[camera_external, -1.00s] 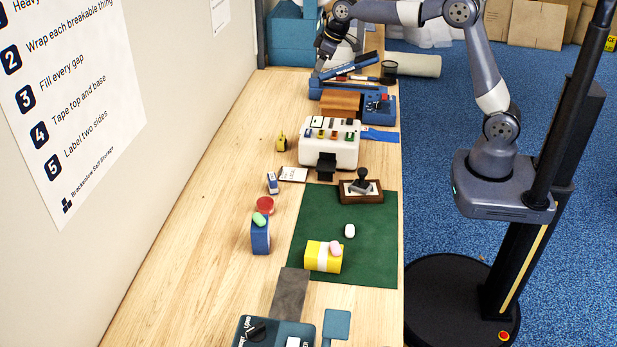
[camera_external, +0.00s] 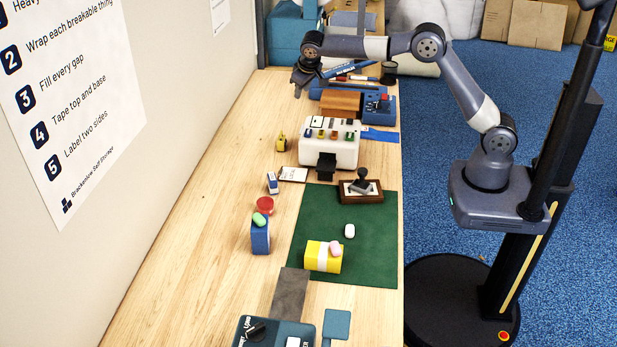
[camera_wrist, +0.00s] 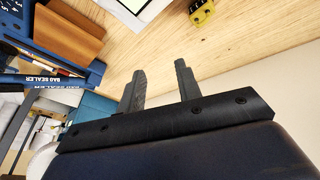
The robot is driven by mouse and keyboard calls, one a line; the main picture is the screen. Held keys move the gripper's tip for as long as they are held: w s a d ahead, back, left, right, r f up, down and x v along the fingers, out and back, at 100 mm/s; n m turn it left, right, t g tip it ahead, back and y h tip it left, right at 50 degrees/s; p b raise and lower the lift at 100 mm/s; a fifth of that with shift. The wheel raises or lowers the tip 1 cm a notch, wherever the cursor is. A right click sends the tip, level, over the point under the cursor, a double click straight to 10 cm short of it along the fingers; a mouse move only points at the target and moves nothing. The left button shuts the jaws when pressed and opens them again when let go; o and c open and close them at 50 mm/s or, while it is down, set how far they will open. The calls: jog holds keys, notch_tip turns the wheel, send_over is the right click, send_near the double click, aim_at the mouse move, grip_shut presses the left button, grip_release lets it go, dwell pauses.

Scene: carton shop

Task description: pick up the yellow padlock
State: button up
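The yellow padlock (camera_external: 281,143) stands on the wooden bench, left of the white box with coloured switches. It also shows at the top edge of the wrist view (camera_wrist: 201,12), partly cut off by the frame. My gripper (camera_external: 297,88) is over the far part of the bench, beyond the padlock and apart from it. In the wrist view my gripper's two fingers (camera_wrist: 160,82) are spread with a gap between them, and nothing is between them.
The white switch box (camera_external: 330,142) stands right of the padlock. A blue bag sealer (camera_external: 378,108) with a brown block (camera_external: 340,104) lies nearer my gripper. A card (camera_external: 293,174) and a small blue-white bottle (camera_external: 272,182) are in front of the padlock. Bench left of it is clear.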

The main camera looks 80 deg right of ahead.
aim_at(281, 134)
jog(key=w+a+f+m+h+b, duration=0.1)
jog(key=w+f+m+h+b, duration=0.1)
jog(key=f+m, duration=0.1)
jog(key=w+a+f+m+h+b, duration=0.1)
jog(key=w+f+m+h+b, duration=0.1)
jog(key=w+f+m+h, duration=0.1)
jog(key=w+a+f+m+h+b, duration=0.1)
jog(key=w+f+m+h+b, duration=0.1)
jog(key=f+m, duration=0.1)
jog(key=shift+w+f+m+h, duration=0.15)
jog(key=shift+f+m+h, duration=0.25)
jog(key=shift+m, duration=0.3)
notch_tip(281, 134, down, 7)
jog(key=shift+d+r+p, duration=0.1)
jog(key=shift+r+p, duration=0.05)
jog(key=shift+p, duration=0.9)
jog(key=shift+x, duration=1.45)
jog(key=shift+c, duration=0.2)
grip_shut()
jog(key=shift+r, duration=0.1)
